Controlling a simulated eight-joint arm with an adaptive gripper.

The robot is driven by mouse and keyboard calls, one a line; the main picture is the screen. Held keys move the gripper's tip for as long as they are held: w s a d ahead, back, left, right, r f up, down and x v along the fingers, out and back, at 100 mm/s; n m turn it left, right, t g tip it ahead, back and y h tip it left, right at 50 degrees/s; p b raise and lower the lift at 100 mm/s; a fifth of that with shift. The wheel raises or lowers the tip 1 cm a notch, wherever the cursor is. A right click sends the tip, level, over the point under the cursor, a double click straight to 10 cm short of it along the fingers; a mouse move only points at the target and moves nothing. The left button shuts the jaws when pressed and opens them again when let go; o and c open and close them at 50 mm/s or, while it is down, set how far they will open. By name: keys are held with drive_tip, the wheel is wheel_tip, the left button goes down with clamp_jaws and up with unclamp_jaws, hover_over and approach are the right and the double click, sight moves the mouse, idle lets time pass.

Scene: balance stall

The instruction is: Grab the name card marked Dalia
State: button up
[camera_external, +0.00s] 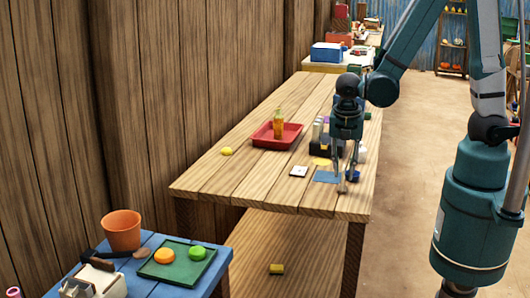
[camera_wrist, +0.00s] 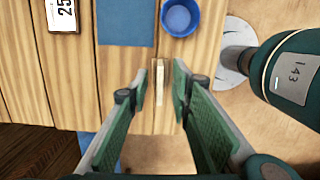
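A thin pale upright piece (camera_wrist: 160,88), possibly the name card seen edge-on, stands near the table's front edge in the wrist view. No name can be read on it, so I cannot tell whether it is marked Dalia. My gripper (camera_wrist: 160,80) is open, with one finger on each side of this piece and a gap on both sides. In the external view my gripper (camera_external: 345,177) points down at the near right part of the table, and its fingers largely hide the piece.
A blue mat (camera_wrist: 125,22) and a blue bowl (camera_wrist: 180,17) lie just beyond the piece. A white card with "25" (camera_wrist: 63,14) lies to the left.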

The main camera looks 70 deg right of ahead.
clamp_jaws()
drive_tip(key=shift+r, duration=0.2)
idle(0.3)
drive_tip(key=shift+r+p, duration=1.1)
drive_tip(key=shift+r, duration=3.75)
